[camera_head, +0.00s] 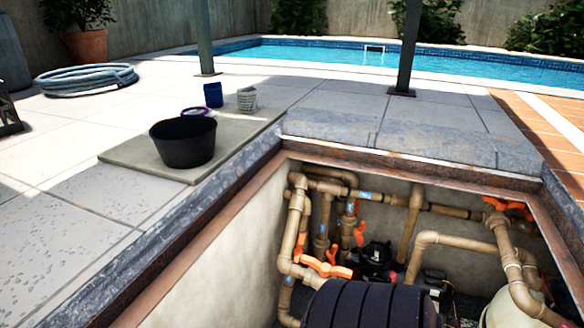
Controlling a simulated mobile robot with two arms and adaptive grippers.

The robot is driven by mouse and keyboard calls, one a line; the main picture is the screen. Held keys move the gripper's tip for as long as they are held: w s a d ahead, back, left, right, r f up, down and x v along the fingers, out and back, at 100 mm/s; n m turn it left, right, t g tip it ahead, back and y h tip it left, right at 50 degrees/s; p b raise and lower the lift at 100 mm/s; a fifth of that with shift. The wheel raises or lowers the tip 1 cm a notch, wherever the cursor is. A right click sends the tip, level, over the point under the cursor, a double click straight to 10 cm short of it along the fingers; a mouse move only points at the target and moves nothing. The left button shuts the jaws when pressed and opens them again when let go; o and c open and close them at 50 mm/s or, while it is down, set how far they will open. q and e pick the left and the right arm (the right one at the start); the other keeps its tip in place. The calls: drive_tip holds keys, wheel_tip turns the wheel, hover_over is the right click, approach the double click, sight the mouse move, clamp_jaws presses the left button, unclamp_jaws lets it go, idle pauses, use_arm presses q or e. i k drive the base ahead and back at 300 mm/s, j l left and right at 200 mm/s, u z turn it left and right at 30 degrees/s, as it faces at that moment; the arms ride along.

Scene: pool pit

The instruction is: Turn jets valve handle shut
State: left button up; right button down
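Several orange valve handles sit on the tan pipes in the sunken pit. A large orange handle (323,266) is low on the left pipes, lying roughly crosswise in the picture. Another orange handle (360,233) is just behind it, near a pipe with small blue labels. A further orange handle (508,206) is at the right end of the back pipe. I cannot read any label, so I cannot tell which handle is the jets one. Neither of my grippers is in view.
A dark ribbed cylinder (365,304) fills the pit's near middle, with a black pump (376,258) behind it. A stone edge (205,215) rims the pit. A black bucket (184,144) stands on a slab left of it. Open paving lies at left.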

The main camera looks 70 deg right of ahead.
sight(325, 270)
drive_tip(key=l+u, duration=0.1)
drive_tip(key=l, duration=0.9)
drive_tip(key=l+z, duration=0.1)
drive_tip(key=z, duration=0.7)
drive_tip(key=i+z, duration=0.15)
drive_tip(key=z, duration=0.25)
